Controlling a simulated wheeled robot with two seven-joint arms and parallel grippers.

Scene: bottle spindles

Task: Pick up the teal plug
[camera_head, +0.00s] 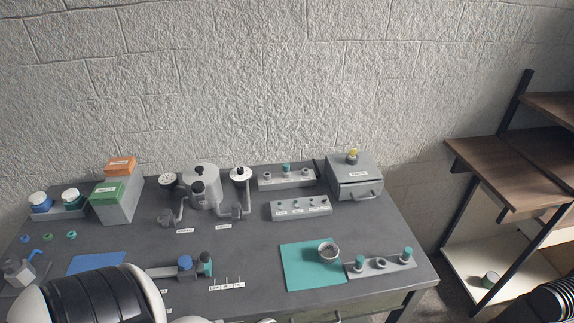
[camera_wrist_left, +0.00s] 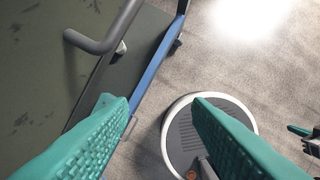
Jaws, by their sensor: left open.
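Several teal plugs show in the head view. Two stand upright on the grey rack at the front right, one at its right end (camera_head: 407,254) and one at its left end (camera_head: 360,263). Another teal plug (camera_head: 286,169) stands on a rack at the back. My left gripper (camera_wrist_left: 158,102) is open and empty in the left wrist view, its teal ribbed fingers apart over the floor, beside the table and away from the plugs. A teal piece at that view's right edge may be my right gripper (camera_wrist_left: 303,135); its state is unclear.
A teal mat (camera_head: 300,270) with a grey cup (camera_head: 328,251) lies left of the front rack. A drawer box (camera_head: 355,178) stands behind. Shelves (camera_head: 500,170) stand right of the table. The table's centre is fairly clear.

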